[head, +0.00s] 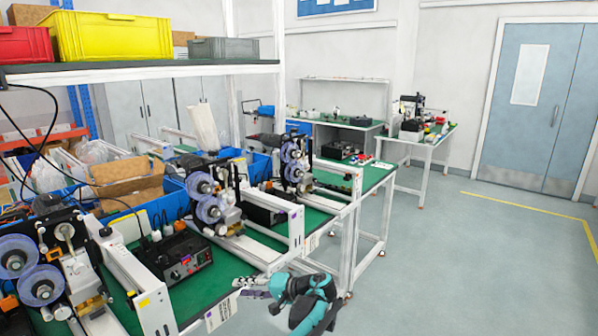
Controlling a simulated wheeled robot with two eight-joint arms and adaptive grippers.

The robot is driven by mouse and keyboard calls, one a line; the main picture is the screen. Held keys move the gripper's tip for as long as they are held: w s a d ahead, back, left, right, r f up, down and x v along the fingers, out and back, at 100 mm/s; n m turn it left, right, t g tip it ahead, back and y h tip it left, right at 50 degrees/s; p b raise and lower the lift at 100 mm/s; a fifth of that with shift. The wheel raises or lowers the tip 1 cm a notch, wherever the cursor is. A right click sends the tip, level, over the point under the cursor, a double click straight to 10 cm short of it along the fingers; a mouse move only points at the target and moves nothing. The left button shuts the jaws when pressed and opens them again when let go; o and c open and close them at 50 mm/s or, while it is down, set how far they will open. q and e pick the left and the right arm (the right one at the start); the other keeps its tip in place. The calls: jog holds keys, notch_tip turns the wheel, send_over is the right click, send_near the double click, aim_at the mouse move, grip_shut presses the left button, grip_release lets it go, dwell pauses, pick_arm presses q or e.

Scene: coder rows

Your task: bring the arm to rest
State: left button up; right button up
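Coder machines with purple reels (203,186) stand along the benches. A black control box (172,257) sits near the gripper. A shelf (150,70) above holds a yellow crate (107,36). The grey floor (450,270) at the right is clear, up to a blue door (535,100).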

pick_arm(q)
jog(key=s+a+r+h, duration=0.3)
jog(key=s+h, duration=0.1)
jog(key=s, duration=0.4)
jog(key=s+a+r+h, duration=0.3)
jog(key=s+a, duration=0.1)
jog(key=s, duration=0.5)
jog(key=s+d+f+t+h, duration=0.1)
jog(key=s+d+f+h, duration=0.1)
jog(key=s, duration=0.7)
jog(key=s+d+f+n+t+h, duration=0.1)
jog(key=s+d+f+h, duration=0.2)
jog(key=s, duration=0.7)
jog(key=shift+s+f+t+h, duration=0.3)
jog(key=shift+f+h, duration=0.45)
jog(key=shift+h, duration=0.15)
